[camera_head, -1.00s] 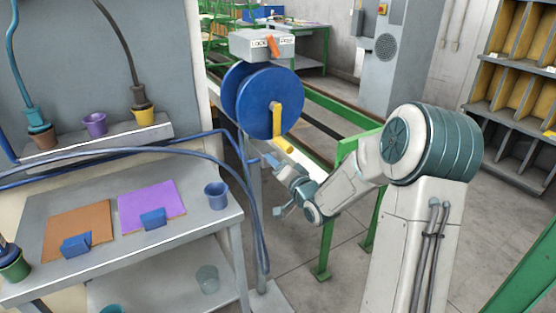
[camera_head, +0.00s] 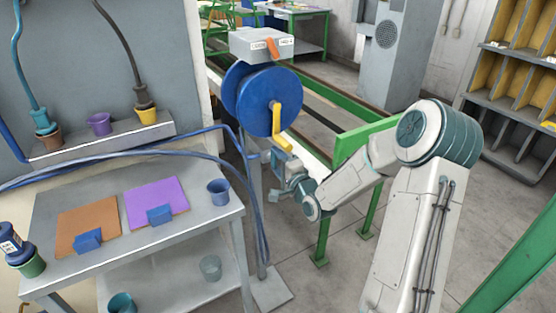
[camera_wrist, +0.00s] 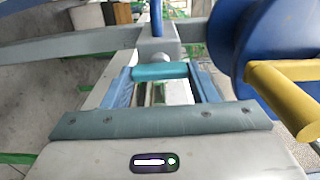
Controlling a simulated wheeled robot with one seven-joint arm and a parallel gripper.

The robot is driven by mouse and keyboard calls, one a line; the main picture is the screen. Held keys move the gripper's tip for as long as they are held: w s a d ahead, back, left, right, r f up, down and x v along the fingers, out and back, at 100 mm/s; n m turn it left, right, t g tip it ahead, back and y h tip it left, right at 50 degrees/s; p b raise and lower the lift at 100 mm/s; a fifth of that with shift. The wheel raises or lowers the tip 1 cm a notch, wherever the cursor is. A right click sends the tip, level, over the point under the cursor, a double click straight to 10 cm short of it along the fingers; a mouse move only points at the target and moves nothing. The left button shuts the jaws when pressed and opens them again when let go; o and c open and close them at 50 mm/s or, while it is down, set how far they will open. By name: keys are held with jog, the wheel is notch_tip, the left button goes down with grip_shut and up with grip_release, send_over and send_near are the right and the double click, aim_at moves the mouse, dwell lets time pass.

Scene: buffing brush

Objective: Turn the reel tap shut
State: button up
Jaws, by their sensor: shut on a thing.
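The reel tap shows in the wrist view as a teal bar handle (camera_wrist: 160,70) on a small grey stem, below a grey block with a blue pipe. My gripper (camera_wrist: 160,84) has its two blue fingers on either side of this handle and is shut on it. The handle lies crosswise between the fingers. In the head view my gripper (camera_head: 276,160) is at the reel's post, below the blue hose reel (camera_head: 262,98) and its yellow crank (camera_head: 287,125). The tap is too small and covered to make out there.
The yellow crank (camera_wrist: 285,95) is close on the right in the wrist view. A grey bench (camera_head: 190,225) with cups and mats stands left. A green rail (camera_head: 370,137) runs behind my arm.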

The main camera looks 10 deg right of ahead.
dwell(0.4)
jog(key=o, duration=1)
jog(key=shift+s, duration=0.1)
jog(key=v, duration=1.3)
jog(key=shift+s+d, duration=0.15)
jog(key=shift+s, duration=0.1)
